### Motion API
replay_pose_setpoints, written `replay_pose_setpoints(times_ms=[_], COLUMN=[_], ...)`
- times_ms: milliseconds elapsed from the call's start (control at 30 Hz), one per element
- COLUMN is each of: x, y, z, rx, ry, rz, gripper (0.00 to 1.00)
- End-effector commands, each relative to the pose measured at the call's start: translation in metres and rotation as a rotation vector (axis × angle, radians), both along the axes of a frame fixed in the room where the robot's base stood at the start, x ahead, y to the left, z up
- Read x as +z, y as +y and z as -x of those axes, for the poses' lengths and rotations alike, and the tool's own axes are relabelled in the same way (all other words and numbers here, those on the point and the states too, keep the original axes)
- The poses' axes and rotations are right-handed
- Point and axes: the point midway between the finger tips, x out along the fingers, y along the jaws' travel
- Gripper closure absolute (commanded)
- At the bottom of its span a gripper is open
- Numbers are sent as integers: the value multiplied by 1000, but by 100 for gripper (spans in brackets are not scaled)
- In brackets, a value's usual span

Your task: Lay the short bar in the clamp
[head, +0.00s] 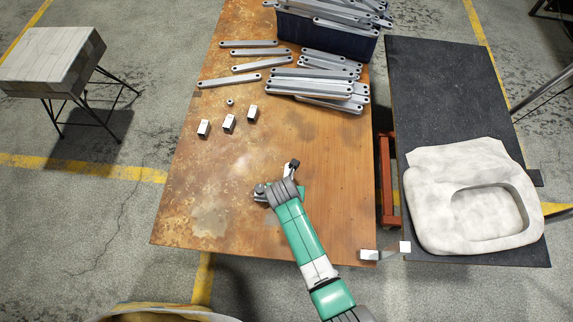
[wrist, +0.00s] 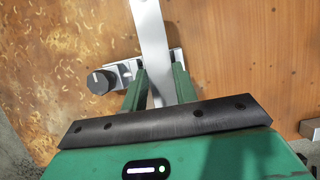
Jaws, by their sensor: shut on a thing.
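My gripper (head: 287,181) is over the near middle of the rusty table. In the wrist view its two green fingers (wrist: 160,76) are shut on the short bar (wrist: 148,28), a flat pale metal bar. The bar runs from between the fingers up past the top edge of the picture. The clamp (wrist: 126,70), a silver block with a dark round knob at its left, lies just beyond the fingertips. The bar crosses over the clamp's body, but I cannot tell whether it touches or sits in it. In the head view the clamp (head: 262,190) is mostly hidden by my gripper.
Several long bars (head: 310,86) lie across the far table, and a dark blue bin (head: 325,38) full of bars stands behind. Three small pale blocks (head: 228,122) and a small ring (head: 229,102) are at left. A pale cast part (head: 430,215) rests on the dark bench at right.

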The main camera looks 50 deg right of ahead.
Motion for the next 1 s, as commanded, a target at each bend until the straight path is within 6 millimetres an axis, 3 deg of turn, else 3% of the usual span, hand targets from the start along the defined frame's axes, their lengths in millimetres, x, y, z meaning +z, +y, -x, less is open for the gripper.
replay_pose_setpoints(times_ms=[600, 1000], x=[-50, -56], y=[2, 4], z=[3, 4], rx=[-2, -2], ry=[7, 4], rz=[-6, -11], gripper=[100, 100])
